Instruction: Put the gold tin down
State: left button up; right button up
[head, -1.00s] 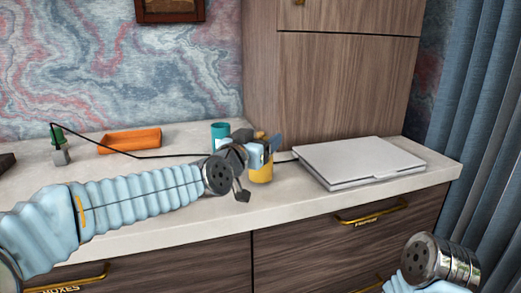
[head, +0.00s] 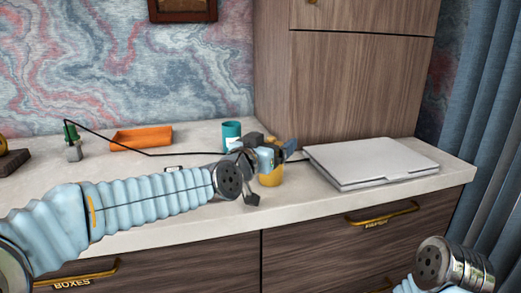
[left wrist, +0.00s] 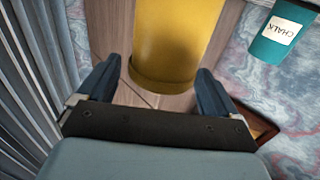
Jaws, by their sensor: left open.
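The gold tin (head: 271,178) appears to stand upright on the pale desk top (head: 225,213), near its front edge. My left gripper (head: 282,153) is at the tin and hides its upper part in the head view. In the left wrist view the gold tin (left wrist: 172,38) shows large and upside down, between and beyond the two spread fingers of my left gripper (left wrist: 158,70). Gaps show between the fingers and the tin. My right gripper is out of view; only part of my right arm shows at the lower right.
A teal chalk tin (head: 232,134) stands just behind, also in the left wrist view (left wrist: 284,32). A closed silver laptop (head: 370,162) lies to the right. An orange tray (head: 141,139) and a black cable (head: 118,148) lie to the left. Some desk top is clear in front of the tray.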

pick_arm(q)
jog(key=b+v, duration=0.1)
jog(key=v, duration=1)
jog(key=shift+s, duration=0.3)
jog(key=shift+a, duration=0.1)
dwell(0.6)
